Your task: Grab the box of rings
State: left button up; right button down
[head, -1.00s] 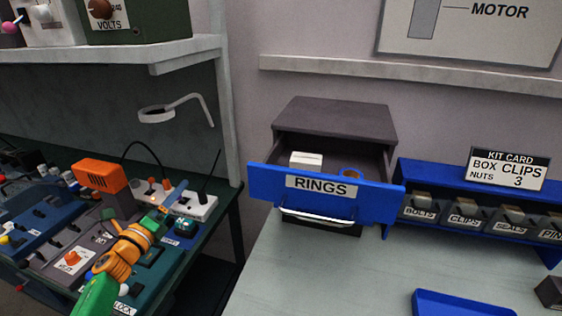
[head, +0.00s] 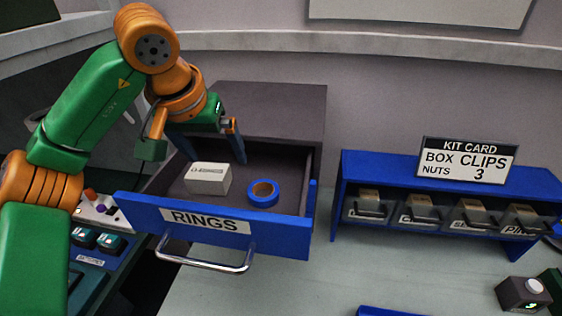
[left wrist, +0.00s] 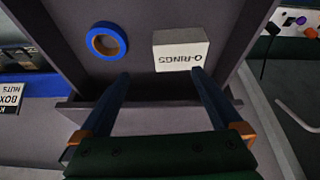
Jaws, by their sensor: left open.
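The white box of rings (head: 207,179), marked "O-RINGS", lies in the open drawer (head: 275,236) labelled RINGS. My left gripper (head: 216,159) reaches into the back of the drawer from above, fingers pointing down. It is open and empty, its fingertips behind the box in the head view. In the left wrist view the box (left wrist: 181,50) sits just beyond the fingertips (left wrist: 160,74), roughly in line with the gap but nearer one finger. I cannot tell whether a finger touches it. My right gripper is not in view.
A blue ring-shaped roll (head: 263,193) lies beside the box in the drawer. The drawer's dark cabinet (head: 265,105) is behind. A blue rack (head: 440,167) of small bins with a kit card (head: 467,163) stands to the right. The pale tabletop in front is mostly clear.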

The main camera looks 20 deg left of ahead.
aim_at(205, 172)
pick_arm(q)
jog(key=shift+a+f, duration=0.1)
jog(key=shift+f, duration=0.25)
jog(key=a+f, duration=0.1)
jog(key=a+f+p, duration=0.2)
jog(key=a, duration=0.1)
jog(key=shift+s+f, duration=0.15)
jog(key=shift+s, duration=0.15)
jog(key=shift+w+d+f, duration=0.3)
jog(key=shift+w+f, duration=0.15)
jog(key=shift+f, duration=0.15)
jog(key=shift+w+d+f, duration=0.3)
jog(key=shift+w+f, duration=0.1)
jog(key=shift+f, duration=0.15)
jog(key=shift+d, duration=0.2)
jog(key=c, duration=0.4)
jog(key=shift+s+a+r, duration=0.1)
jog(key=shift+s+a, duration=0.05)
jog(key=shift+a, duration=0.2)
jog(key=c, duration=0.6)
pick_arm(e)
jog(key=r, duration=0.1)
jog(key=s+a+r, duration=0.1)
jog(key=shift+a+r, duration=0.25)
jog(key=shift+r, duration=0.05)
